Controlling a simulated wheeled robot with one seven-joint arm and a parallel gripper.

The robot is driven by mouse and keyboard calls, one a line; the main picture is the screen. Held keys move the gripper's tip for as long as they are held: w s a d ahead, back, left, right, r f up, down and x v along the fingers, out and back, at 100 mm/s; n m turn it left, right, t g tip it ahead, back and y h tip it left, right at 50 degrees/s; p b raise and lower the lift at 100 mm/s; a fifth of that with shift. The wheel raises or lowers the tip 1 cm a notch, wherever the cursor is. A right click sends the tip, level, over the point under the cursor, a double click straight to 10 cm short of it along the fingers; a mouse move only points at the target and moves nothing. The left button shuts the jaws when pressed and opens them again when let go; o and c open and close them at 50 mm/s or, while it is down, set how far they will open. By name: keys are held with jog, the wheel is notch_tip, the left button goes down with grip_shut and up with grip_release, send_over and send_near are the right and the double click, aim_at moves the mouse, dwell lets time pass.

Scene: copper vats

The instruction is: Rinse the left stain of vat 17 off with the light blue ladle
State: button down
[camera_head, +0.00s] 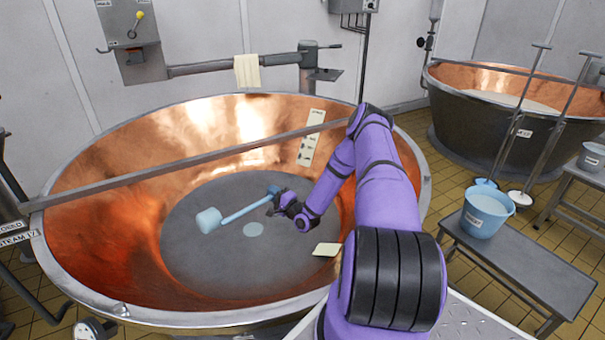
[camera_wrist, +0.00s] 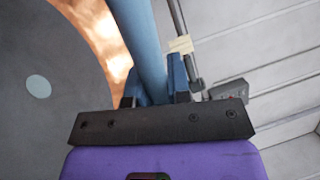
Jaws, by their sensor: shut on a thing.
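Vat 17 (camera_head: 140,165) is the large copper vat in front of me, with "STEAM 17" lettering (camera_head: 18,238) at its left. Its inner wall shines copper around a flat grey middle. I cannot make out a distinct stain on the wall among the reflections. The light blue ladle has its cup (camera_head: 209,220) at the left, over the grey area, and its handle (camera_head: 245,207) runs right to my gripper (camera_head: 278,198). My gripper is shut on the handle, which also shows in the wrist view (camera_wrist: 140,40). Whether the cup holds water cannot be told.
A grey bar (camera_head: 190,161) crosses the vat top. A pale round patch (camera_head: 253,229) shows on the grey area. A cream piece (camera_head: 327,249) shows beside my arm. A light blue bucket (camera_head: 486,212) stands on a bench (camera_head: 530,265) at right. Another vat (camera_head: 475,120) stands behind.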

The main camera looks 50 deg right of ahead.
jog(key=d+r+y, duration=0.1)
jog(key=d+r, duration=0.1)
jog(key=d, duration=1.4)
jog(key=s+a+r+n+g+y, duration=0.1)
jog(key=s+a+r+n+y, duration=0.1)
jog(key=a+r+n, duration=0.9)
jog(key=s+a+r+n+g+y, duration=0.2)
jog(key=a+r+n, duration=0.9)
jog(key=a+r, duration=0.7)
notch_tip(320, 180, up, 5)
jog(key=shift+s+n, duration=0.3)
jog(key=shift+n, duration=0.1)
jog(key=shift+a, duration=0.15)
